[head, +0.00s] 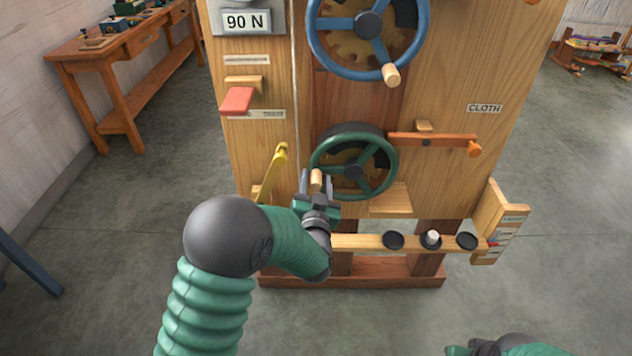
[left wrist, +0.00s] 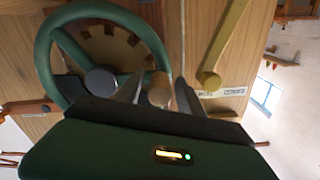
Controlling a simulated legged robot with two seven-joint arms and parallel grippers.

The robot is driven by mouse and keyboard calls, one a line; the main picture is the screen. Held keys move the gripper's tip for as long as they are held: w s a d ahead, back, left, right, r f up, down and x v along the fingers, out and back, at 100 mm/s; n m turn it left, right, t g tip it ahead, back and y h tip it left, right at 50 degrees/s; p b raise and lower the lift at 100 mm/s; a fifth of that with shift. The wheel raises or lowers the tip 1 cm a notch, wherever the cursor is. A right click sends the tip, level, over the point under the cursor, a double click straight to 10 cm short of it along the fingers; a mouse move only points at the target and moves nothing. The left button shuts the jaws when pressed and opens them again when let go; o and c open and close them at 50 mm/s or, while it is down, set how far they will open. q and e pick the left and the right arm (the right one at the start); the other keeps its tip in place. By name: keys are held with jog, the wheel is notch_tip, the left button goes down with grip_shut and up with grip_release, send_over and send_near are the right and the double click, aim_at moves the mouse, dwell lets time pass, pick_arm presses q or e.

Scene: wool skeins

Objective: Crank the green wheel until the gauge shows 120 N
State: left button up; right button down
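The gauge (head: 246,21) at the top left of the wooden panel reads 90 N. The green wheel (head: 386,180) is low on the panel, with its pale wooden knob (head: 316,179) at its left side.
A blue wheel (head: 318,52) with its own knob is above. A yellow lever (head: 272,174) stands close left of my left gripper, and an orange lever (head: 440,141) is right of the green wheel. A rail with dark cups (head: 362,242) runs below.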

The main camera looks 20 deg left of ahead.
pick_arm(q)
jog(key=shift+a, duration=0.1)
jog(key=c, duration=0.5)
grip_shut()
dwell(0.6)
